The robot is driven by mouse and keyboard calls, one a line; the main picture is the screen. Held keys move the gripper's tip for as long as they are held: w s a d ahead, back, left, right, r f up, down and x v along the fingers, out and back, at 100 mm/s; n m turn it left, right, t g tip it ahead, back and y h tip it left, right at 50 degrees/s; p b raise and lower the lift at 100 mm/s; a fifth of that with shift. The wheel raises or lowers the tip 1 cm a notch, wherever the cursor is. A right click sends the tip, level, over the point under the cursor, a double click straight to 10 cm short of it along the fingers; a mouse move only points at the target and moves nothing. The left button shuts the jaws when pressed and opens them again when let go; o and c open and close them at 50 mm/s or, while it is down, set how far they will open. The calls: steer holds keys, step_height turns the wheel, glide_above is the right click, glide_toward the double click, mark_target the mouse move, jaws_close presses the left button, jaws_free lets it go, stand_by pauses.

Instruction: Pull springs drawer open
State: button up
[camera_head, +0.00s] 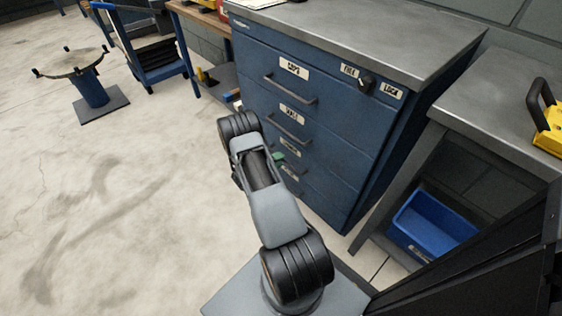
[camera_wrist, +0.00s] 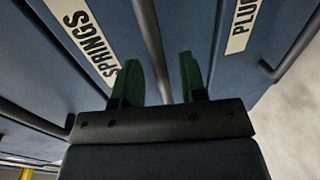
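The springs drawer (camera_wrist: 112,18) has a blue front with a white SPRINGS label (camera_wrist: 86,38) in the wrist view. Its dark bar handle (camera_wrist: 152,40) runs between the two green fingers of my gripper (camera_wrist: 160,82). The fingers are apart, one on each side of the bar, with a visible gap on both sides. In the head view, a green fingertip (camera_head: 278,158) shows at the lower drawers of the blue cabinet (camera_head: 325,115). My arm partly hides these drawers. The drawer fronts look flush and shut.
A knob (camera_head: 366,83) sits between FREE and LOCK labels on the cabinet's top right; its setting is unclear. The drawer with a PLUG label (camera_wrist: 243,25) is beside the springs drawer. A bench with a blue bin (camera_head: 432,226) stands right.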

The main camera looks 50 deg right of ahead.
steer(key=shift+x, duration=0.9)
jaws_close()
